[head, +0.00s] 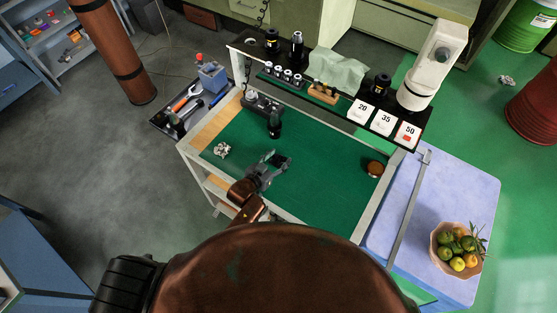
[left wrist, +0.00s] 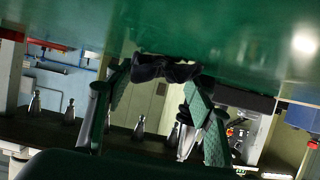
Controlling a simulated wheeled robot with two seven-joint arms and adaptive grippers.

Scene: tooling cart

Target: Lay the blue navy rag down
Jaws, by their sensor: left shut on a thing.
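The navy rag (head: 283,161) is a small dark bundle at the tips of my left gripper (head: 273,165), over the green mat (head: 310,190) of the cart. In the left wrist view the rag (left wrist: 165,69) is bunched and spans between the green-padded fingers of the left gripper (left wrist: 157,85). The gripper is shut on it. The rag appears close to the green surface; I cannot tell whether it touches. My right gripper is not in view.
A dark tool holder (head: 275,125) stands behind the rag. Small metal parts (head: 222,150) lie left, a round brown item (head: 375,168) right. A raised rear shelf holds a pale green cloth (head: 338,70) and number cards (head: 385,122). The mat's middle and right are clear.

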